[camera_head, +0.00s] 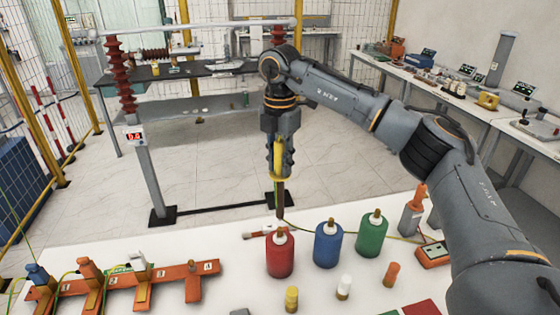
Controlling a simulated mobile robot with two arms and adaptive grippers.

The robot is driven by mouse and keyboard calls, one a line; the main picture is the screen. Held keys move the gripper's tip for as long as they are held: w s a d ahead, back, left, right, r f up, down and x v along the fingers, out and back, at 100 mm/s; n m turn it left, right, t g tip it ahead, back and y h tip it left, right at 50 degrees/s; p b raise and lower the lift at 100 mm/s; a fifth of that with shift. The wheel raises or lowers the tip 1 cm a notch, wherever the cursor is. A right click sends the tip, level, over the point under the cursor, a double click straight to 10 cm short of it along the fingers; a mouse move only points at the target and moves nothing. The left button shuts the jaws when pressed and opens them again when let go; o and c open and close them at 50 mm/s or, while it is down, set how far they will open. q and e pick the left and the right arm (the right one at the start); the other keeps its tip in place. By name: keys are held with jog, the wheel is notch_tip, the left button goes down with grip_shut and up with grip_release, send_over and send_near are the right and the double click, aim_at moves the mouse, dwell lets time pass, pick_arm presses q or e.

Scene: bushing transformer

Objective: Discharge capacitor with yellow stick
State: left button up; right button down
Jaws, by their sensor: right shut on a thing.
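My right gripper (278,165) points straight down, shut on the yellow stick (278,155). The stick is upright, and its brown lower end (280,205) is just above or at the top terminal of the red capacitor (280,257); I cannot tell whether they touch. A blue capacitor (328,245) and a green capacitor (372,235) stand to its right on the white table (200,245). A thin yellow-green wire runs from near the stick to the right, behind the capacitors. My left gripper is not in view.
An orange rack (130,282) with clamps lies at the table's left. Small yellow, white and orange pieces stand in front of the capacitors. A red box (432,254) lies at right. Behind the table stands a frame with red-brown insulators (120,75).

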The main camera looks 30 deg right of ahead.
jog(key=shift+f, duration=0.25)
jog(key=shift+f+b, duration=0.7)
jog(key=shift+f, duration=0.45)
dwell(6.6)
